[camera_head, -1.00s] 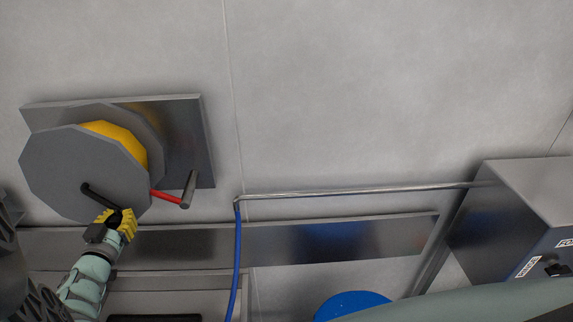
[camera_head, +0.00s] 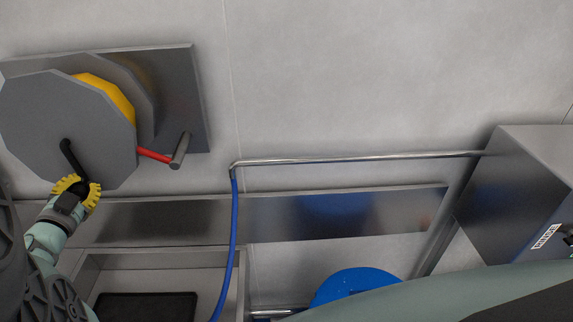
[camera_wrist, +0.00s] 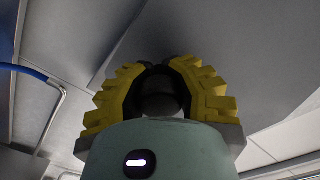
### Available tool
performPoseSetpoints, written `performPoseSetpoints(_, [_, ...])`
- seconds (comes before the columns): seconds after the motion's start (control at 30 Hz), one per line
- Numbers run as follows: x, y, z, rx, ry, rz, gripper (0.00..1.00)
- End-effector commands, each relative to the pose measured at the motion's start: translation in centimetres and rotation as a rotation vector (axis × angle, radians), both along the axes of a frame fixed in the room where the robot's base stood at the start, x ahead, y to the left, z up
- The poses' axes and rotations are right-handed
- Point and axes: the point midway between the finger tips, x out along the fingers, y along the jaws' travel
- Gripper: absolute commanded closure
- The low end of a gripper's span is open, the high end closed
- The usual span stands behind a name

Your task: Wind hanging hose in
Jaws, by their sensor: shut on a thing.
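A hose reel with a grey many-sided front disc (camera_head: 45,115) is fixed to a grey plate (camera_head: 185,80) at the upper left of the head view. Yellow hose (camera_head: 108,97) shows wound behind the disc. A black crank (camera_head: 70,156) runs from the disc's middle down and slightly right. My yellow-fingered gripper (camera_head: 78,188) is shut on the crank's handle, which also shows dark between the fingers in the wrist view (camera_wrist: 160,88). A red piece (camera_head: 154,155) with a grey cylinder (camera_head: 180,150) at its end sticks out right of the reel. No hanging length of yellow hose shows.
A blue hose (camera_head: 234,230) hangs from a metal pipe (camera_head: 360,157) along the wall. A steel box (camera_head: 510,190) stands at the right. A round blue object (camera_head: 355,283) and a trough with a dark mat (camera_head: 145,307) lie below.

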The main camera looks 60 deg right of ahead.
Motion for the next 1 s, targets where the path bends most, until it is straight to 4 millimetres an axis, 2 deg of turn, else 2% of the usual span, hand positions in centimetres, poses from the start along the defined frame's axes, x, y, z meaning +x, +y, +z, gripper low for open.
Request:
performPoseSetpoints(0.03, [0.25, 0.42, -0.57, 0.019, -0.012, 0.007, 1.00])
performPoseSetpoints(0.73, [0.96, 1.14, -0.33, 0.068, -0.070, 0.015, 1.00])
performPoseSetpoints(0.77, [0.96, 1.16, -0.33, 0.069, -0.069, 0.016, 0.84])
performPoseSetpoints(1.0, [0.91, 1.00, -0.21, 0.065, -0.071, 0.012, 0.60])
